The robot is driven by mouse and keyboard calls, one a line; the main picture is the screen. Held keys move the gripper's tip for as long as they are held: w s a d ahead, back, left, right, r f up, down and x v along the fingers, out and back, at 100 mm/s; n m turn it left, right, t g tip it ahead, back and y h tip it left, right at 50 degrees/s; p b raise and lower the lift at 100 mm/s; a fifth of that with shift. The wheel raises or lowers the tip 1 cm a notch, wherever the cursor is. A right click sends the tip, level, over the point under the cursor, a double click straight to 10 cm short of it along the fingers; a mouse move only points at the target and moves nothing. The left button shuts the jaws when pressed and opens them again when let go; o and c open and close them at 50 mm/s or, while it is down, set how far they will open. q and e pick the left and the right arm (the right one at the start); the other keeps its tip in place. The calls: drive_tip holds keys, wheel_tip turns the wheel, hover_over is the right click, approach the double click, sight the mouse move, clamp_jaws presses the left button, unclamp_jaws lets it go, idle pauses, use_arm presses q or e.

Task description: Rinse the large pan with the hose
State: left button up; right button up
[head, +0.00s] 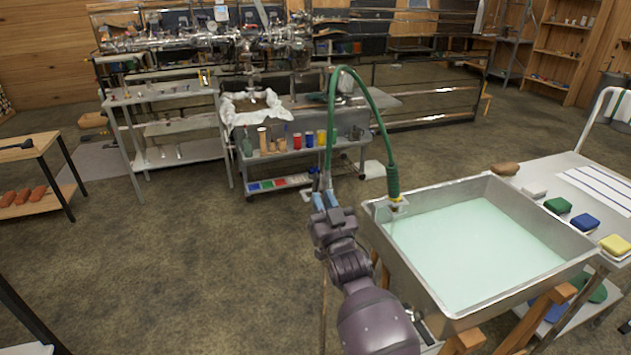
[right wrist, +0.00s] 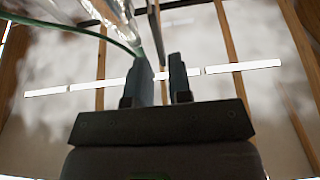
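The large pan (head: 470,245) is a wide metal tray on a wooden stand at the right, with a pale green layer covering its floor. The green hose (head: 367,90) arches up and over. One end comes down to a nozzle with a yellow-and-white collar (head: 397,202) at the pan's back left corner. Its other side runs down behind my right gripper (head: 330,203). In the right wrist view the right gripper (right wrist: 160,70) has its two fingers apart, with a gap between them. The hose (right wrist: 75,27) passes to the left finger there; contact is unclear. My left gripper is out of view.
A white side table (head: 540,172) right of the pan holds green, blue and yellow pads and a brown lump. A grey cart (head: 290,150) with bottles and jars stands behind. A wooden table (head: 35,150) is at the left. Open floor (head: 170,250) lies between.

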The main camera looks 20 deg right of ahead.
sight(317, 186)
drive_tip(key=shift+x, duration=2.75)
drive_tip(key=shift+f, duration=0.1)
clamp_jaws()
